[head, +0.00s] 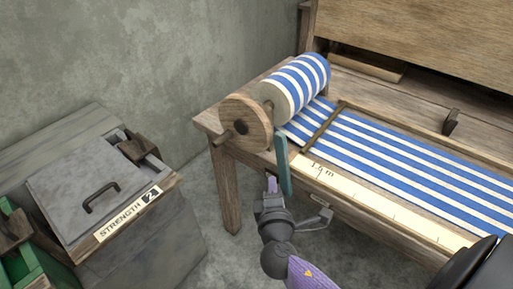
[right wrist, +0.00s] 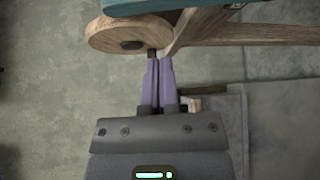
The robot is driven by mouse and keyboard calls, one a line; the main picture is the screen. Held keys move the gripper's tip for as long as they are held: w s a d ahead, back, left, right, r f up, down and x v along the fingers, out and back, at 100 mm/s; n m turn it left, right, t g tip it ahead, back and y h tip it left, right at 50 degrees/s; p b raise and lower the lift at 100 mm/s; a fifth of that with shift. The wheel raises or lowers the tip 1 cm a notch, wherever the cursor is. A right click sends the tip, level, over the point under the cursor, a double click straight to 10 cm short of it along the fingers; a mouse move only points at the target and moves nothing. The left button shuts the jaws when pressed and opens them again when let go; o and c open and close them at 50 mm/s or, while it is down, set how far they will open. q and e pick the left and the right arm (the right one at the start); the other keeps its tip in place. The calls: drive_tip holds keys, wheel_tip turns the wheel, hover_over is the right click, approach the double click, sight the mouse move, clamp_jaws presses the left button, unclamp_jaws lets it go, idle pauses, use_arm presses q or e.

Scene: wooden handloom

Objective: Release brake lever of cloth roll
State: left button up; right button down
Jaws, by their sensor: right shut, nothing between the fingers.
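The cloth roll (head: 300,82), wound with blue-and-white striped cloth, sits at the left end of the loom. A round wooden end disc (head: 246,122) faces me; it also shows in the right wrist view (right wrist: 125,33). The teal brake lever (head: 283,168) hangs beside the disc, its lower end down past the table edge. A teal strip, apparently the lever (right wrist: 180,4), crosses the top of the right wrist view. My right gripper (head: 271,184) has its purple fingers shut and empty, just left of the lever's lower end. I cannot tell whether they touch it. My left gripper is out of view.
Striped cloth (head: 400,170) runs along the loom bed, with a pale measuring strip (head: 375,208) on its front edge. A grey box marked STRENGTH 2 (head: 85,185) stands at left. Bare floor (head: 215,250) lies between box and loom.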

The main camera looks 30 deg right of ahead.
sight(283, 167)
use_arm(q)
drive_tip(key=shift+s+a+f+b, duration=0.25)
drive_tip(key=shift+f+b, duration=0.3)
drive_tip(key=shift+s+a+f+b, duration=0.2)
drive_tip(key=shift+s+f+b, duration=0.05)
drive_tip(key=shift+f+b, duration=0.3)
use_arm(e)
drive_tip(key=x, duration=1)
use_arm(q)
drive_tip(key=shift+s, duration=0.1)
use_arm(e)
drive_tip(key=shift+s+f, duration=0.1)
